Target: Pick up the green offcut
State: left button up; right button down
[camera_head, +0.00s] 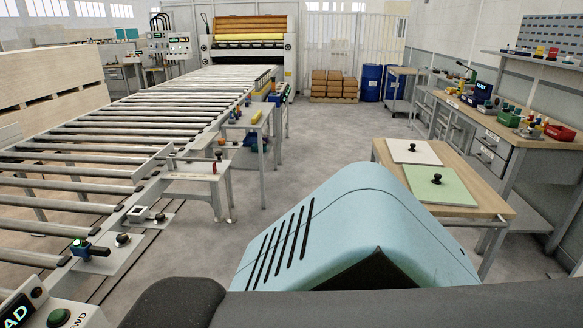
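The green offcut (437,188) is a pale green flat panel with a black knob on its top. It lies flat on a small wood-topped table (490,205) at the right, near the table's front. A white panel (413,150), also with a black knob, lies just behind it on the same table. Neither of my grippers is in view, so their place relative to the offcut does not show. Nothing is seen touching the green offcut.
A long roller conveyor (125,140) fills the left. A workbench (490,120) with tools and small parts runs along the right wall. Blue drums (370,82) and stacked brown blocks (335,85) stand at the back. The grey floor (310,140) between conveyor and table is clear.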

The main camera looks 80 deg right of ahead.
aim_at(429, 184)
jog(key=k+j, duration=0.1)
jog(key=k, duration=0.55)
jog(key=z, duration=4)
jog(key=i+j+z, duration=0.15)
jog(key=j+z, duration=0.3)
jog(key=i+j+z, duration=0.1)
jog(key=j+z, duration=0.3)
jog(key=i+j+z, duration=0.1)
jog(key=j+z, duration=0.35)
jog(key=j, duration=0.3)
